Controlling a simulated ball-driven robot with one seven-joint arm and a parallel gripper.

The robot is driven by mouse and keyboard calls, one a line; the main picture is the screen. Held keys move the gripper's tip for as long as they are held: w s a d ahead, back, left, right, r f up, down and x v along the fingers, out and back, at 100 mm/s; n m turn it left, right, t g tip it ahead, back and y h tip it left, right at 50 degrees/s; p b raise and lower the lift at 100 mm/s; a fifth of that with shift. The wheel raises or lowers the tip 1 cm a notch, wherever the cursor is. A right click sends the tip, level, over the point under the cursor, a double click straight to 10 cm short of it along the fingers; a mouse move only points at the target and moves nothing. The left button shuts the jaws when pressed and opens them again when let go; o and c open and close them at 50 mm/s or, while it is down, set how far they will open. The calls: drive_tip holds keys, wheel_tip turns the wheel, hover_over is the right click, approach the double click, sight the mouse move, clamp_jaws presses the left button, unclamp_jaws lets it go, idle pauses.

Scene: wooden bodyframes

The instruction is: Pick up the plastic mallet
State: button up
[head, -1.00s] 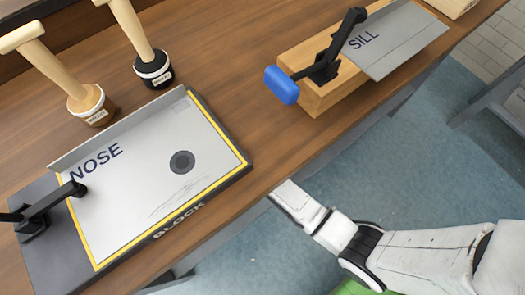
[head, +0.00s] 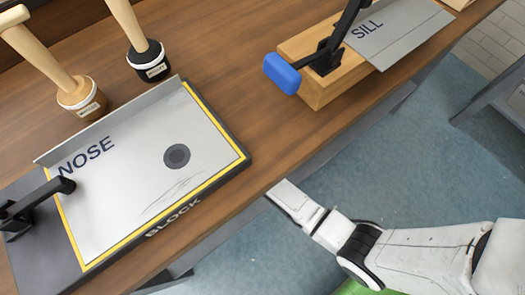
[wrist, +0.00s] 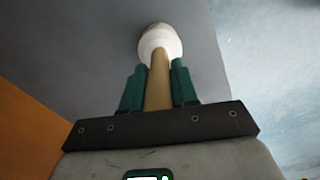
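In the wrist view a mallet (wrist: 158,80) with a pale wooden handle and a white, rounded head lies between the two green fingers of my gripper (wrist: 159,85). The fingers are shut on the handle, one on each side with no clear gap. The white head is beyond the fingertips, and the handle's near end is hidden behind the dark gripper plate. In the head view my gripper and this mallet are hidden; my white arm runs up to the bench's front edge. Two other mallets stand head down on the bench, one brown-headed (head: 82,100), one black-headed (head: 147,60); their labels are too small to read.
A dark block with a NOSE plate (head: 130,200) and black clamp (head: 35,205) occupies the bench's left. A wooden block (head: 325,90) with a blue-handled clamp (head: 282,74) and SILL plate (head: 400,35) stands right. Clear wood lies between. Another grey stand (head: 500,95) is at right.

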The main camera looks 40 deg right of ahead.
clamp_jaws()
